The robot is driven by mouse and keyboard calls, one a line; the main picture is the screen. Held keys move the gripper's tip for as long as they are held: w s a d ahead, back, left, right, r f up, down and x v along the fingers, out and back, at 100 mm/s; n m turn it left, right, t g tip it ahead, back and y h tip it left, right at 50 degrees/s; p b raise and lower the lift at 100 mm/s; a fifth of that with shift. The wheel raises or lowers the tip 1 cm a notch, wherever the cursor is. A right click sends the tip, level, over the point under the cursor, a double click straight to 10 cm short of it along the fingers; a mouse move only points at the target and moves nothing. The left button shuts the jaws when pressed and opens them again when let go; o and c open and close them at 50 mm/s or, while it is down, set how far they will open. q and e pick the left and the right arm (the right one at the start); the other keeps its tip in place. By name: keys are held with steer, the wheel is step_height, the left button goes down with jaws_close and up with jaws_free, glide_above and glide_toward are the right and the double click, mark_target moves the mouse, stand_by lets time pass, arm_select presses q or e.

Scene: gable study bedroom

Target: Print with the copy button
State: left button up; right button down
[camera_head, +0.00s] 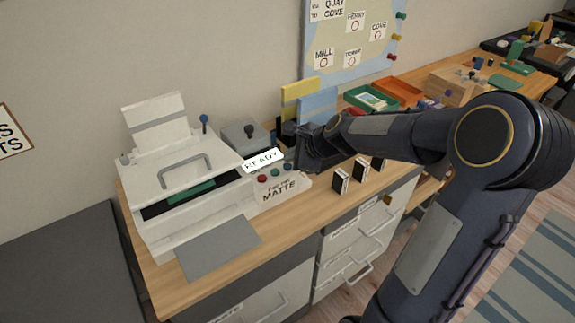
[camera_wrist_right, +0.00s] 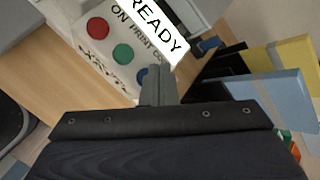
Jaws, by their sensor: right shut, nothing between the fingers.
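The white printer (camera_head: 185,175) stands at the left end of the wooden desk. Its button panel has a red button (camera_head: 262,178), a green button (camera_head: 275,172) and a blue button (camera_head: 287,166). A sign reading READY (camera_head: 262,160) stands above them. The right wrist view shows the red (camera_wrist_right: 97,28) and green (camera_wrist_right: 122,53) buttons clear, with "ON PRINT CO" legible. The blue button (camera_wrist_right: 141,76) is partly hidden by my right gripper (camera_wrist_right: 158,75), which is shut and empty. Its tips overlap that button's edge; I cannot tell whether they touch. My left gripper is out of view.
A grey sheet (camera_head: 218,246) lies before the printer. Small black-and-white blocks (camera_head: 341,180) stand along the desk front, below my right arm. Blue (camera_head: 318,105) and yellow (camera_head: 298,91) upright panels stand behind the gripper. Green (camera_head: 371,98) and orange (camera_head: 397,91) trays lie farther right.

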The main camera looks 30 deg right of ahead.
steer(key=shift+f, duration=0.1)
steer(key=shift+f+b, duration=0.3)
